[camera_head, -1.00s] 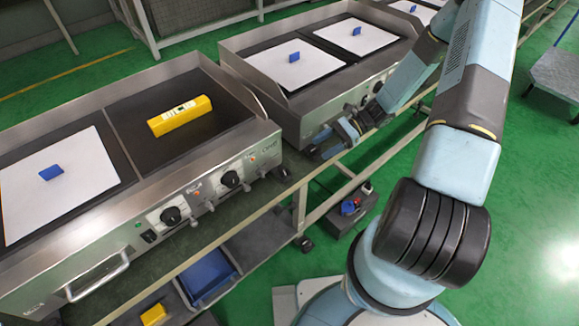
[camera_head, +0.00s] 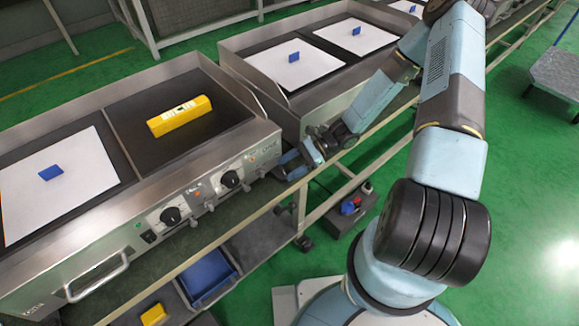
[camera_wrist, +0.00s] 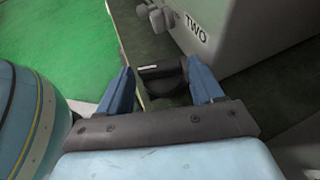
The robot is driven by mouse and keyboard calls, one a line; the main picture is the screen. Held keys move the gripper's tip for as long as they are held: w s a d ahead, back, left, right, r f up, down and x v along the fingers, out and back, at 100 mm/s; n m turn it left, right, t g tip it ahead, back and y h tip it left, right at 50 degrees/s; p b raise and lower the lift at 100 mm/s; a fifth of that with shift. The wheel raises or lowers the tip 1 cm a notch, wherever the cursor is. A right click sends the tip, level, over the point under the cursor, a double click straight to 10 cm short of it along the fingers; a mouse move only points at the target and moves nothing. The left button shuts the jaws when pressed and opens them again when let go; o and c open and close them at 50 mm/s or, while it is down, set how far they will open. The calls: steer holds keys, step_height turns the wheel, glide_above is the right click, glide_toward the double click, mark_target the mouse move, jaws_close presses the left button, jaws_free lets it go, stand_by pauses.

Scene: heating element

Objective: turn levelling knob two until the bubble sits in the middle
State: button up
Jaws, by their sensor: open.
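The yellow spirit level (camera_head: 180,117) lies on the dark plate of the near griddle in the head view. Its vial shows as a small pale window, and the bubble is too small to read. In the wrist view a black knob (camera_wrist: 168,84) sits low beside the steel body, near a label reading TWO (camera_wrist: 197,27). My gripper (camera_wrist: 160,66) is open, its two blue fingers on either side of the knob, with no clear grip on it. In the head view my gripper (camera_head: 284,168) is at the griddle's front right corner and hides the knob there.
The near griddle's front has black dials (camera_head: 171,215) and a handle (camera_head: 97,279). A second griddle (camera_head: 300,70) with white sheets stands behind my arm. A blue bin (camera_head: 207,277) sits on the lower shelf.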

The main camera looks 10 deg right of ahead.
steer(key=shift+a, duration=0.1)
steer(key=c, duration=0.8)
steer(key=shift+o, duration=0.2)
steer(key=shift+n+g, duration=0.5)
steer(key=shift+w, duration=0.1)
steer(key=o, duration=0.8)
steer(key=shift+c, duration=0.2)
steer(key=v, duration=1.3)
steer(key=shift+d+r, duration=0.25)
steer(key=shift+w, duration=0.15)
